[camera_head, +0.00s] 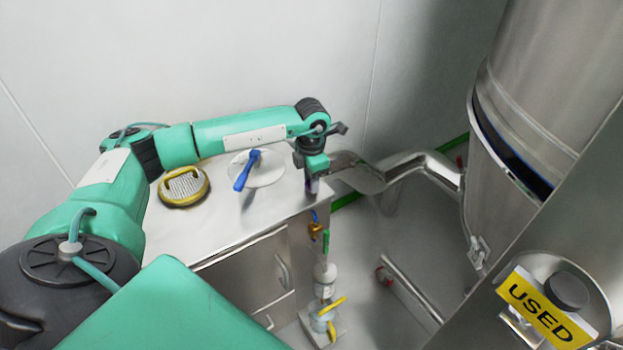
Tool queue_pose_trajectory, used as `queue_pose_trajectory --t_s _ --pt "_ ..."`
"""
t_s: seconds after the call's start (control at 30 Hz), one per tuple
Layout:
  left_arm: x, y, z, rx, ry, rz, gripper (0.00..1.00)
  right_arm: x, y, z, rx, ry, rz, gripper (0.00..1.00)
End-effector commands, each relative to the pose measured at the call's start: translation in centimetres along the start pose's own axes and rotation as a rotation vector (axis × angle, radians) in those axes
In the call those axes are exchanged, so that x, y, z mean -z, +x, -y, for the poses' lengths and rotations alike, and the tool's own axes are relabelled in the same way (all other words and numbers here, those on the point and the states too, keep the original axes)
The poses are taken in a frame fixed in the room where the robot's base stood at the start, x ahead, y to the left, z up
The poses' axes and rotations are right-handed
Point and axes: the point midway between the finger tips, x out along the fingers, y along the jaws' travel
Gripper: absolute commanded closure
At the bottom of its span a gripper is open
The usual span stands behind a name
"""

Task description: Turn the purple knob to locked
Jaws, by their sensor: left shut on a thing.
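My left arm reaches in from the left over the steel cabinet. Its gripper (313,182) points down at the cabinet's right end and is shut on the purple knob. Only a small dark purple bit of the knob (312,187) shows below the gripper; the rest is hidden by it. I cannot tell from this view which position the knob is turned to. My right gripper is not in view.
The steel cabinet (215,228) holds a yellow-rimmed round item (184,187) and a blue-handled tool (246,170) on a white disc. A curved steel pipe (410,163) runs right to a large vessel (555,90). A yellow USED sign (540,312) is at lower right.

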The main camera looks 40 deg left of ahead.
Motion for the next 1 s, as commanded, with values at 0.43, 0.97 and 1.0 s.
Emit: queue_pose_trajectory --t_s 0.43,0.97,1.0 --pt "0.0 -0.1 -0.1 -0.002 -0.001 0.002 0.46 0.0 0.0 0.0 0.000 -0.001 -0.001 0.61" --pt "-0.1 -6.8 -0.1 -0.004 0.000 0.006 0.46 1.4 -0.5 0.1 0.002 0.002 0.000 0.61" --pt "-0.1 -7.8 -0.1 -0.003 -0.001 0.007 0.46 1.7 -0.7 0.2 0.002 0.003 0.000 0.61"
